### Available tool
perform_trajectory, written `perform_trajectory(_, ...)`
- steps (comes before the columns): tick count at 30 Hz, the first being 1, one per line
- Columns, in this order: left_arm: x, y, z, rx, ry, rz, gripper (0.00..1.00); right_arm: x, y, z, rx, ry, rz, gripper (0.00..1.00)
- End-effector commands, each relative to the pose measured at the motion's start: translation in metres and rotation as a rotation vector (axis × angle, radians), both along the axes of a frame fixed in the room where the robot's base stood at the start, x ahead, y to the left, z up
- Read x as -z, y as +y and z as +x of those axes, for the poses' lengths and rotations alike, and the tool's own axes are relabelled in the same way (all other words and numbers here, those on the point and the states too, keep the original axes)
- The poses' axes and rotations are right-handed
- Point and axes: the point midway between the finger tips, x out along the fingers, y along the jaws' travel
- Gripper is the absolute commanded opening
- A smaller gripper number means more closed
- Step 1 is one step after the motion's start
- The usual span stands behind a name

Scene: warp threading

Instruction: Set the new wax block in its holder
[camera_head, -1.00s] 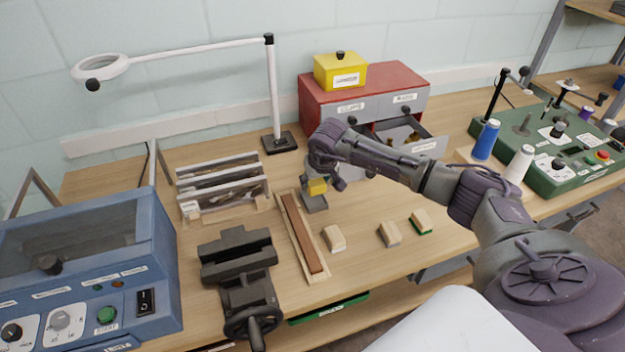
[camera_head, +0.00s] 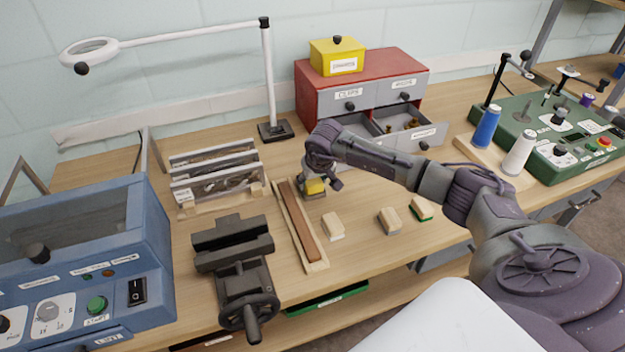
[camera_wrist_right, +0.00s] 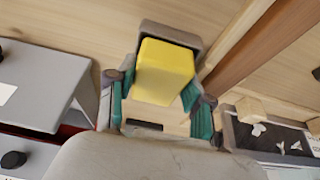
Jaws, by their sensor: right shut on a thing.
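The yellow wax block (camera_head: 314,187) is in my right gripper (camera_head: 320,182), low over the workbench. In the right wrist view the block (camera_wrist_right: 165,70) sits between the two teal-padded fingers of my right gripper (camera_wrist_right: 160,92), which are shut on it. The grey holder (camera_wrist_right: 172,31) is right at the block, and its rim shows behind the block's far end. In the head view the holder (camera_head: 313,195) is mostly hidden by the block and fingers. I cannot tell whether the block rests on its floor. My left gripper is out of view.
A long brown strip in a wooden tray (camera_head: 320,266) lies just left of the holder. Several small brush-like blocks (camera_head: 389,221) lie to the right. A red drawer cabinet (camera_head: 310,97) with open drawers stands behind. A dark vise (camera_head: 237,262) is in front left.

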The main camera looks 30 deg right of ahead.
Motion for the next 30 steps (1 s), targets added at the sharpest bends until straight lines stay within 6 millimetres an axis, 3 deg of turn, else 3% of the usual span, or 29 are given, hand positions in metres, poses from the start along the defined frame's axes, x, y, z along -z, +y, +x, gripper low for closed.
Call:
perform_trajectory(10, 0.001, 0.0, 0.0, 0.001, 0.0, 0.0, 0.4, 0.002, 0.0, -0.001, 0.0, 0.002, 0.0, 0.14)
perform_trajectory(11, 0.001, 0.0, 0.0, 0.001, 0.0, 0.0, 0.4, 0.002, 0.0, -0.001, 0.0, 0.002, 0.0, 0.56)
perform_trajectory(15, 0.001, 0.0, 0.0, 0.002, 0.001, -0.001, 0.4, 0.002, 0.0, -0.001, 0.0, 0.002, 0.0, 0.8)
perform_trajectory(25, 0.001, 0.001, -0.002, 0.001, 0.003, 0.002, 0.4, 0.0, 0.0, -0.001, 0.0, 0.001, 0.0, 0.81)
perform_trajectory(30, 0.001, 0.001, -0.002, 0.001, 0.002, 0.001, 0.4, -0.016, 0.001, -0.006, -0.001, -0.002, -0.001, 0.81)
